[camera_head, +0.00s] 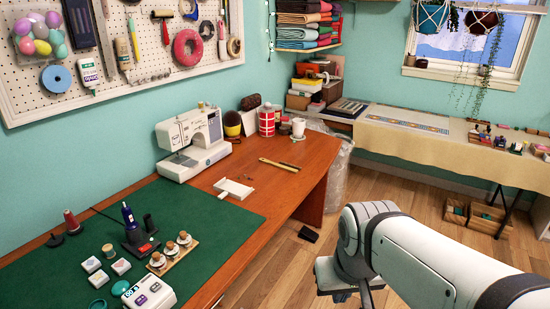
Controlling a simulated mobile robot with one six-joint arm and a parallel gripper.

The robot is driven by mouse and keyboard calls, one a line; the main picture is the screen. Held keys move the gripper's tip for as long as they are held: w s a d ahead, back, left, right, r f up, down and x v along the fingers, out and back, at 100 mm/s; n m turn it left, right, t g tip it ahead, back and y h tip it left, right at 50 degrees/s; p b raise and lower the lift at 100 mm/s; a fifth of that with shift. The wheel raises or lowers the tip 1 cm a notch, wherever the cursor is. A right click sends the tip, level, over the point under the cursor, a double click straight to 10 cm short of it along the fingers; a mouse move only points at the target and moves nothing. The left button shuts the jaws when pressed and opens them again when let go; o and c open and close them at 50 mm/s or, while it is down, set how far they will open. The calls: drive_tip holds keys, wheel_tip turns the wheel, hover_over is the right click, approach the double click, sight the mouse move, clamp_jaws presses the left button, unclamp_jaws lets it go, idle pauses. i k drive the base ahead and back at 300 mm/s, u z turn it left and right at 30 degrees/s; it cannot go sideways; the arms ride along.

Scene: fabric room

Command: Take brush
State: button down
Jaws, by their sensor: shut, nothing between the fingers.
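A long thin tool (279,165) with a yellowish handle lies flat on the brown wooden desk (255,205), towards its right edge. It may be the brush, but it is too small to tell for sure. A flat white piece (235,188) with a narrow handle-like end lies nearer, between it and the green mat; I cannot tell what it is. My arm comes in from the lower right, its elbow beyond the desk's right edge over the floor. My gripper is not in view, and no part of my arm that I see touches the desk.
A sewing machine (193,143) stands at the desk's back. A green mat (215,225) carries spools, a bottle and small boxes. A red tin (266,121) and white cup (298,128) stand at the far end. Tools hang on the pegboard (150,25). The desk around the thin tool is clear.

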sight(289, 168)
drive_tip(key=z, duration=0.5)
drive_tip(key=i, duration=1.55)
drive_tip(key=u, duration=0.55)
